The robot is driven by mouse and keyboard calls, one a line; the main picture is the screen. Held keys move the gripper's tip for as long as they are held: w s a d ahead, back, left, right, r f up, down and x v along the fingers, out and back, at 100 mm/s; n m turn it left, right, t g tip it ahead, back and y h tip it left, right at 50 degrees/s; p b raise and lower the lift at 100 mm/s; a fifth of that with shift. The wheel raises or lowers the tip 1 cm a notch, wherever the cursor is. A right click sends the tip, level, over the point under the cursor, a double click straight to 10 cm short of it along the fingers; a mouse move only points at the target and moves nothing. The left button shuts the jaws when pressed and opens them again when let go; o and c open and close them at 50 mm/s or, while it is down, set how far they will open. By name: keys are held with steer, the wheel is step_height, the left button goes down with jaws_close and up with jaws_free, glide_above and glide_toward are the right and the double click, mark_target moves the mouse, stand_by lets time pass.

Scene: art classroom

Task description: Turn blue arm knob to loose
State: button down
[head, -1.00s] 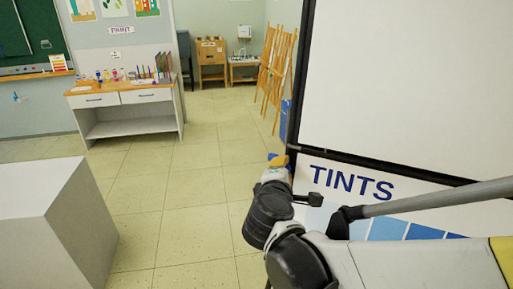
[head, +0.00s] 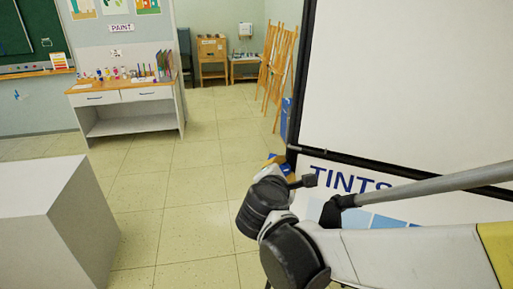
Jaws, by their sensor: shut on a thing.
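I cannot make out the blue arm knob. My dark and white arm links fill the lower right of the head view. The arm hides its own far end, so I see no gripper fingers and nothing held between them.
A large framed whiteboard (head: 410,70) with a TINTS panel (head: 335,180) stands close at right. A white block (head: 50,215) is at lower left. A paint cabinet (head: 125,97) and wooden easels (head: 276,70) stand farther back. Tiled floor between is clear.

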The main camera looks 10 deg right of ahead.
steer(key=c, duration=1.1)
jaws_free()
steer(key=shift+o, duration=0.2)
steer(key=v, duration=1.2)
